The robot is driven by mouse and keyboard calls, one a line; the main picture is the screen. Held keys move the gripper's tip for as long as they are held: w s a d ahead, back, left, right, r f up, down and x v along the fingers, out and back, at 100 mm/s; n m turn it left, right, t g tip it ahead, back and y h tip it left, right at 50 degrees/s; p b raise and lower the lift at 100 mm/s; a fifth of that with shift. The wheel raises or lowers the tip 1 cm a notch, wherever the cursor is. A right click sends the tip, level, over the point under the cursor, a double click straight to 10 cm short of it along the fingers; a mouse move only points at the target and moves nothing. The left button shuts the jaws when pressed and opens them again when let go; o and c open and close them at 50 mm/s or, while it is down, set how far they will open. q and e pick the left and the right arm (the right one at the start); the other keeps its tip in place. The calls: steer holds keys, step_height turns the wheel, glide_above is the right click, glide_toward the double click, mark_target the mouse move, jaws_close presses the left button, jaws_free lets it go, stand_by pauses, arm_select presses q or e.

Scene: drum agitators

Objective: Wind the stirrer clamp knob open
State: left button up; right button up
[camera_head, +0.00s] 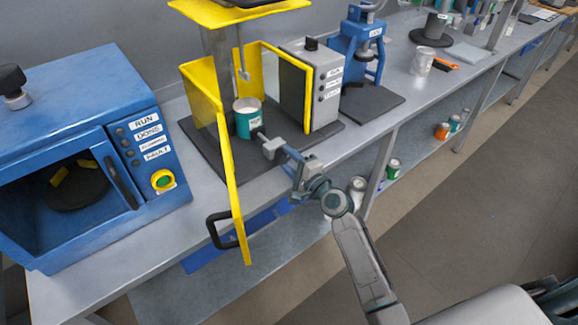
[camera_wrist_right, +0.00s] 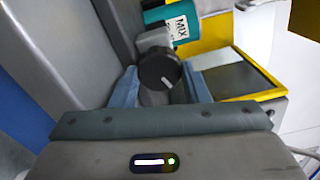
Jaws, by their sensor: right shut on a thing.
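The black clamp knob (camera_wrist_right: 160,70) with a pale pointer line sits between the two blue fingers of my right gripper (camera_wrist_right: 160,88) in the right wrist view. My right gripper (camera_head: 266,142) is shut on it, at the front of the stirrer. In the head view the gripper mostly hides the knob. A teal can labelled MIX (camera_head: 248,125) stands just behind it, and also shows in the wrist view (camera_wrist_right: 181,24). The stirrer's shaft (camera_head: 241,60) comes down over the can. My left gripper is not in view.
The stirrer's yellow guard door (camera_head: 231,185) stands swung open to the left of my right arm, its black handle (camera_head: 221,230) over the bench edge. A grey control box (camera_head: 318,80) stands to the right. A blue machine (camera_head: 75,150) fills the left.

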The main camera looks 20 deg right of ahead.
steer(key=n+b, duration=0.2)
steer(key=n, duration=0.1)
steer(key=n+b, duration=0.1)
steer(key=shift+f+n, duration=0.25)
steer(key=shift+n, duration=0.05)
steer(key=n+b, duration=0.3)
steer(key=shift+n, duration=0.4)
steer(key=n+b, duration=0.2)
steer(key=shift+n, duration=0.3)
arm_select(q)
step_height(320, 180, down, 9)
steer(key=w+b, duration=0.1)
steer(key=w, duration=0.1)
arm_select(e)
steer(key=shift+n, duration=0.4)
steer(key=n+b, duration=0.2)
steer(key=n, duration=0.1)
steer(key=shift+a+r, duration=0.1)
steer(key=shift+r, duration=0.05)
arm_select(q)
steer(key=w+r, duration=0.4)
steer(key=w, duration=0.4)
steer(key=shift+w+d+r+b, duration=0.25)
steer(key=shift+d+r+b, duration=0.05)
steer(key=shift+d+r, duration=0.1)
arm_select(e)
steer(key=shift+r+n, duration=0.1)
steer(key=shift+n, duration=0.3)
steer(key=o, duration=1)
